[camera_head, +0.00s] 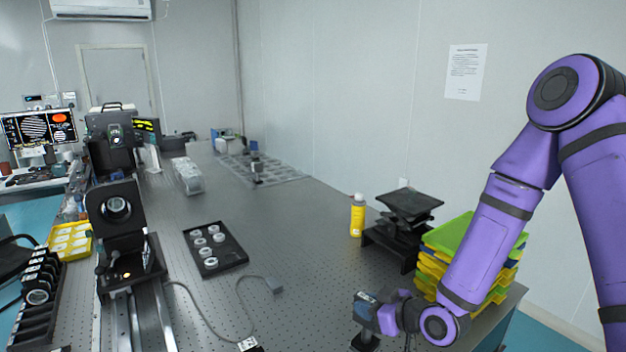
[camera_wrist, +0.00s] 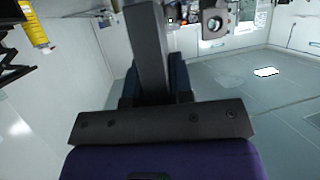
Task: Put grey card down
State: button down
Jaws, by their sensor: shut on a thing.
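My gripper (camera_wrist: 155,88) is at the lower right of the head view, low over the near right part of the table. In the wrist view its dark fingers are shut on a dark grey flat piece, which I take to be the grey card (camera_wrist: 148,45). It stands out from between the fingers as a narrow slab, rising to the top of that picture. In the head view the hand (camera_head: 378,314) is small, and I cannot make out the card clearly there. I cannot tell whether the card touches anything.
The perforated optical table (camera_head: 310,270) has free room at centre. Stacked green and yellow trays (camera_head: 450,235), a black lab jack (camera_head: 408,215) and a yellow bottle (camera_head: 357,217) stand close by.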

jog(key=w+d+r+m+t+h, duration=0.2)
jog(key=w+d+r+m+h, duration=0.2)
jog(key=d, duration=0.5)
jog(key=w+d+r+m+t+h, duration=0.1)
jog(key=w+d+r+m+h, duration=0.4)
jog(key=w+d+m+h, duration=0.3)
jog(key=w+d+h, duration=0.1)
jog(key=w, duration=0.2)
jog(key=shift+d+r+m+t+h, duration=0.15)
jog(key=shift+d+m+t+h, duration=0.05)
jog(key=shift+m+t+h, duration=0.2)
jog(key=shift+a, duration=0.1)
